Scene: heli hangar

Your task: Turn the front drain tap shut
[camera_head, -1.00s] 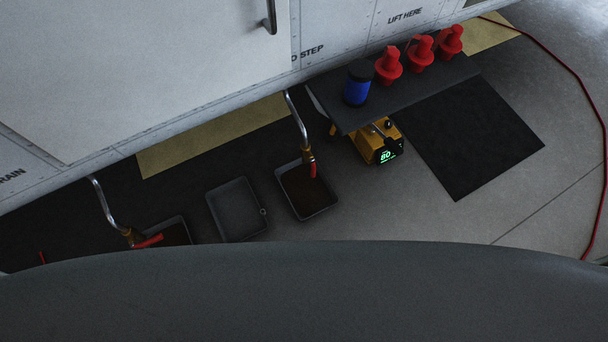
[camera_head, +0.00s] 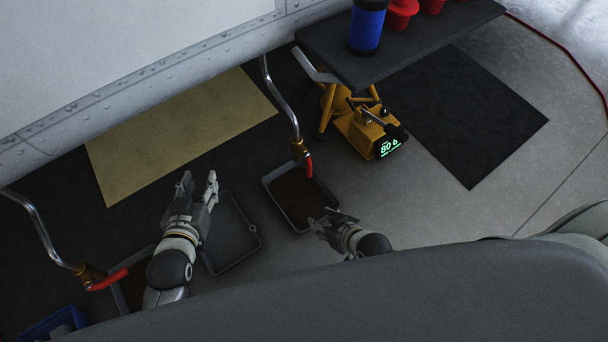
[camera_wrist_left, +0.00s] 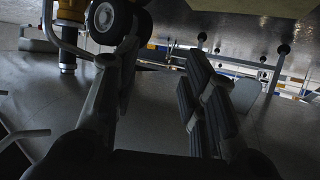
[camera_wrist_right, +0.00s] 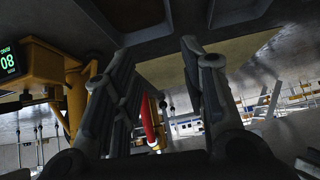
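Two drain taps hang on bent metal pipes in the head view. The left tap (camera_head: 92,275) has a red lever (camera_head: 108,281) pointing right. The right tap (camera_head: 299,150) has a red lever (camera_head: 308,167) pointing down, above a tray with dark liquid. I cannot tell which is the front one. My left gripper (camera_head: 198,181) is open and empty, between the taps over an empty tray. My right gripper (camera_head: 326,217) is open and empty, below and right of the right tap. A red piece (camera_wrist_right: 148,124) shows beyond its fingers in the right wrist view.
The right drain tray (camera_head: 307,222), the empty tray (camera_head: 232,266) and a partly hidden left tray stand on the floor. A yellow jack (camera_head: 356,130) with a green display stands right of the right tap, below a dark shelf (camera_head: 400,50). A blue bin (camera_head: 50,325) is bottom left.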

